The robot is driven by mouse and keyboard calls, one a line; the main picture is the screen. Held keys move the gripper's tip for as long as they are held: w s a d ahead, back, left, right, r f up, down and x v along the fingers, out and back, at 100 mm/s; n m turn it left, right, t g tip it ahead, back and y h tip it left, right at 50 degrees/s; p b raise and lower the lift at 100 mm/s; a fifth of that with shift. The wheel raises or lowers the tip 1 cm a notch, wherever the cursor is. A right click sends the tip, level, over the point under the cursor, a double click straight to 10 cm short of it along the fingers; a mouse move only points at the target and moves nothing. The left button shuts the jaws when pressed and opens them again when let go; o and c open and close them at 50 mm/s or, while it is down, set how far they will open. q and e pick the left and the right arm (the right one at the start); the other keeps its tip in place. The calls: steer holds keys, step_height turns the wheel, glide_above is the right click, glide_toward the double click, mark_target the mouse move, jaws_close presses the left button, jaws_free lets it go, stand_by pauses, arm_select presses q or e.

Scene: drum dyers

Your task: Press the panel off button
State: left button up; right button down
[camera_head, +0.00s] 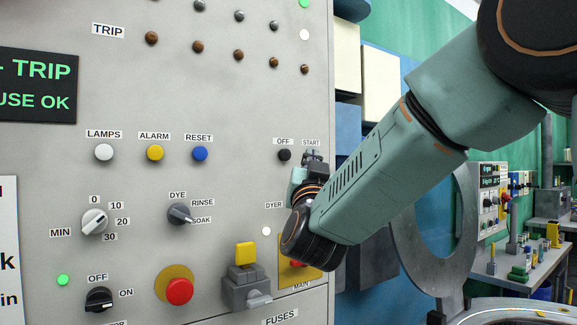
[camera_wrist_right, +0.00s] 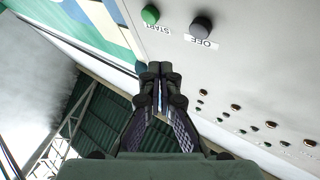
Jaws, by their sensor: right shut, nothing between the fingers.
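The black OFF button (camera_head: 284,155) sits on the grey panel (camera_head: 230,110), under its OFF label. In the right wrist view the panel appears upside down, with the dark OFF button (camera_wrist_right: 201,27) beside the green START button (camera_wrist_right: 150,14). My right gripper (camera_head: 312,156) is just right of the OFF button in the head view, covering the spot under the START label. In the right wrist view its fingers (camera_wrist_right: 160,68) are together and empty, with both buttons beyond the tips. I cannot tell whether the tips touch the panel. My left gripper is not in view.
White LAMPS (camera_head: 104,152), yellow ALARM (camera_head: 155,153) and blue RESET (camera_head: 200,153) buttons lie left along the same row. Lower are a rotary DYE switch (camera_head: 180,214), a red button (camera_head: 179,291) and a grey lever block (camera_head: 246,285). My right arm hides part of the MAIN switch.

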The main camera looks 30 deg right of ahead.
mark_target(285, 154)
steer(key=w, duration=0.3)
steer(key=w+a+p, duration=0.1)
steer(key=shift+w+r, duration=0.3)
steer(key=shift+w, duration=0.05)
stand_by(0.6)
steer(key=shift+s+a+r, duration=0.1)
steer(key=shift+s+r, duration=0.05)
steer(key=shift+s, duration=0.05)
steer(key=shift+w, duration=0.15)
steer(key=shift+w, duration=0.1)
